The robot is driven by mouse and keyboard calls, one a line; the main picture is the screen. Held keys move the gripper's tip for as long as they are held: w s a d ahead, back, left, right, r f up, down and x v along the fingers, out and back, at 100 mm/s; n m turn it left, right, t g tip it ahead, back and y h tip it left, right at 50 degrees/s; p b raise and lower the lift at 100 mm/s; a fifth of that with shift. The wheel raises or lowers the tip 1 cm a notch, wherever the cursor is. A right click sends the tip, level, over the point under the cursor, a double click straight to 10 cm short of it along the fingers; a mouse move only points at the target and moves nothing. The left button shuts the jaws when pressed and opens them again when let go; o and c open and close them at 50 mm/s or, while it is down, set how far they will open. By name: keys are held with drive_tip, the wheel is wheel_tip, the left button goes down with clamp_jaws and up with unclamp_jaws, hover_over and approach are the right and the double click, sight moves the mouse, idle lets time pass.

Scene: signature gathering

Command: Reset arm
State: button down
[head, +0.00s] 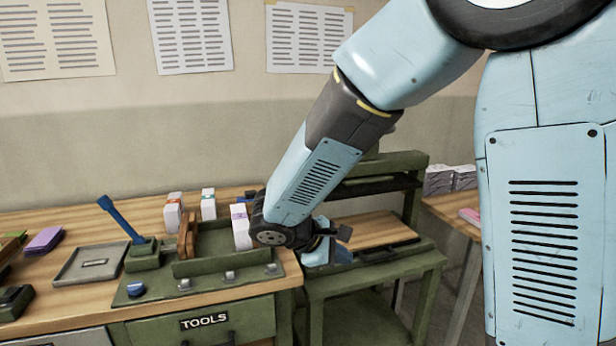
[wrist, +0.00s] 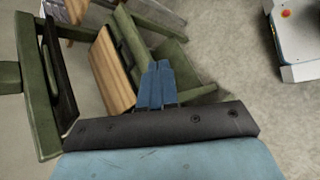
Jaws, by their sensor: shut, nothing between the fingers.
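My arm reaches down from the upper right in the head view. My gripper (head: 328,254) is beside the right end of the wooden workbench (head: 75,222), in front of the green frame stand (head: 425,260) with a wooden board (head: 372,231). In the wrist view, the blue fingers of my gripper (wrist: 158,74) are together and empty. The same stand (wrist: 190,62) and its board (wrist: 112,72) lie behind and left of the fingers there. Whether the fingers touch the stand cannot be told.
On the bench are a green fixture (head: 195,281) with a blue lever (head: 121,220), white banded bundles (head: 208,205), a grey tray (head: 90,265) and a purple block (head: 44,241). A second table (head: 455,214) stands at right. Open floor (wrist: 245,75) shows right of the stand in the wrist view.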

drive_tip(key=s+d+r+m+t+y, duration=0.1)
drive_tip(key=s+d+r+m+y, duration=0.7)
drive_tip(key=s+d+r+m, duration=0.6)
drive_tip(key=shift+s+d+r+m, duration=0.2)
drive_tip(key=shift+s+d+m, duration=0.2)
drive_tip(key=shift+s+d, duration=0.5)
drive_tip(key=shift+w+d, duration=0.1)
drive_tip(key=shift+w, duration=0.15)
